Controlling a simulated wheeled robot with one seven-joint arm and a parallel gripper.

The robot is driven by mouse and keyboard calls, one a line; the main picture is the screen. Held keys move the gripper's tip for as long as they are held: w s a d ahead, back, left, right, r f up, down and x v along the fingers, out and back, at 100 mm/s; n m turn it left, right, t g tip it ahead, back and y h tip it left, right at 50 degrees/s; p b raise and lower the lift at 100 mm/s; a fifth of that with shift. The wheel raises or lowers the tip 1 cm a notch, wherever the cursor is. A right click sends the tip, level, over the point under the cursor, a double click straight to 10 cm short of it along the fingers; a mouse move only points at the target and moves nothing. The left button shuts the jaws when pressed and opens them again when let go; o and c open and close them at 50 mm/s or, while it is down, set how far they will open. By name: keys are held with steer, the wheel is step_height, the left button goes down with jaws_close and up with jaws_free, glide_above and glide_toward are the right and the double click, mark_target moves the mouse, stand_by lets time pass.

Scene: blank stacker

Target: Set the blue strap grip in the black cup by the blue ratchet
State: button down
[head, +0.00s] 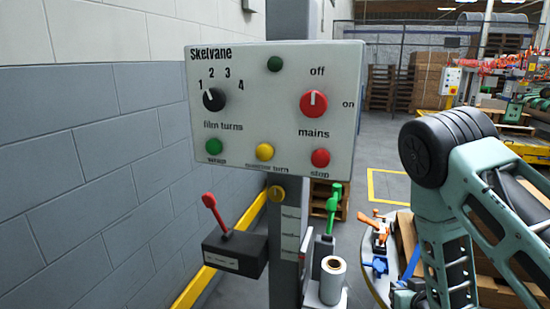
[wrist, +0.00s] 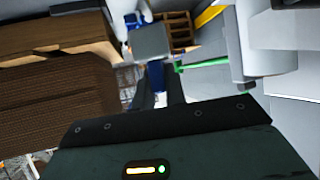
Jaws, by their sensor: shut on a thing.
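The blue ratchet (head: 375,265) sits at the rim of the round turntable, below an orange ratchet (head: 379,228). A blue piece at the top of the wrist view (wrist: 138,20) may be this ratchet. My gripper (wrist: 160,95) is shut on the blue strap grip (wrist: 155,74), which shows as a small blue block at the dark fingertips. In the head view, a blue strap (head: 410,264) runs down beside my arm; my gripper's fingertips cannot be made out there. I cannot pick out the black cup in either view.
The control panel (head: 270,110) stands left of my arm on a grey post. Below it are a black box with a red lever (head: 234,250), a green lever (head: 331,212) and a film roll (head: 332,280). Brown cartons (wrist: 60,90) fill the left of the wrist view.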

step_height(320, 180, down, 18)
steer(key=b, duration=1.6)
step_height(320, 180, up, 33)
steer(key=p, duration=3.3)
steer(key=v, duration=0.5)
steer(key=shift+r, duration=0.25)
